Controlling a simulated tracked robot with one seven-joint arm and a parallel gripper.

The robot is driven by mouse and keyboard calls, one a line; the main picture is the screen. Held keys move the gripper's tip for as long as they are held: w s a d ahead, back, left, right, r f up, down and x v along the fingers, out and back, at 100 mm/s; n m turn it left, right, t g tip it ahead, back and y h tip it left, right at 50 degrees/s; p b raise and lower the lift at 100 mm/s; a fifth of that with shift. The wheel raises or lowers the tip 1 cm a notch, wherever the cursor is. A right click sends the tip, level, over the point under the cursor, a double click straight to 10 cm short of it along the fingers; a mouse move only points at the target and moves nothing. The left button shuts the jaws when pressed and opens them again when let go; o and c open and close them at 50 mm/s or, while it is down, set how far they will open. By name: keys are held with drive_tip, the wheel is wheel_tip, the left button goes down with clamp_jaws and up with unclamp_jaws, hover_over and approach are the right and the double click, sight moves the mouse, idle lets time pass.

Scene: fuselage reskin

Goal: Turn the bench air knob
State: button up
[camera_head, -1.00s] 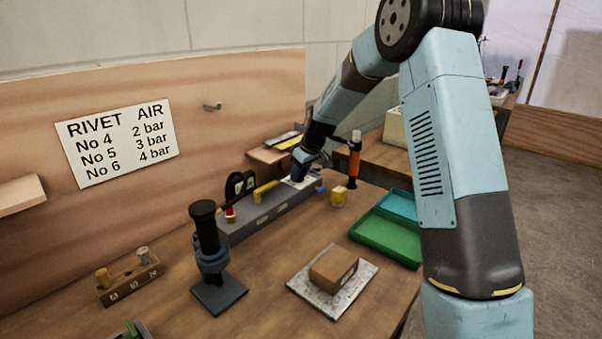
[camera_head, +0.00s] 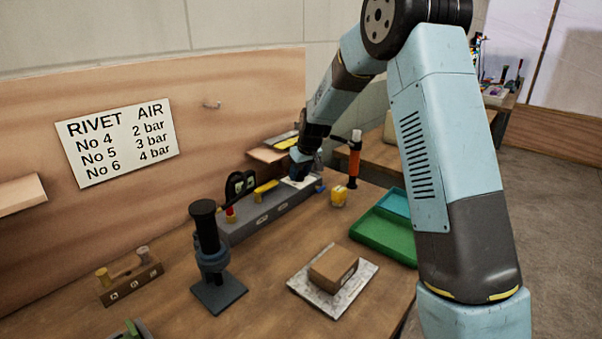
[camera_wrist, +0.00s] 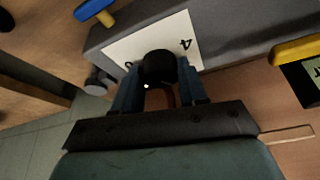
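The air knob (camera_wrist: 159,67) is round and black, and it stands on a white dial plate (camera_wrist: 120,44) with a 4 and another partly hidden numeral. The plate is on the grey manifold (camera_head: 268,208) on the bench. My gripper (camera_wrist: 160,78) has one blue finger on each side of the knob, and the knob fills the gap between the fingertips. The knob's pointer mark is not clear. In the head view my gripper (camera_head: 300,168) is at the far end of the manifold and hides the knob.
A yellow lever (camera_head: 266,187) and a black gauge (camera_head: 240,185) are beside the dial on the manifold. A blue-handled valve (camera_wrist: 95,10) is on the other side. The sign (camera_head: 118,142) lists rivet pressures.

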drive_tip(key=o, duration=0.4)
drive_tip(key=v, duration=1.3)
drive_tip(key=shift+r, duration=0.3)
drive_tip(key=shift+d, duration=0.15)
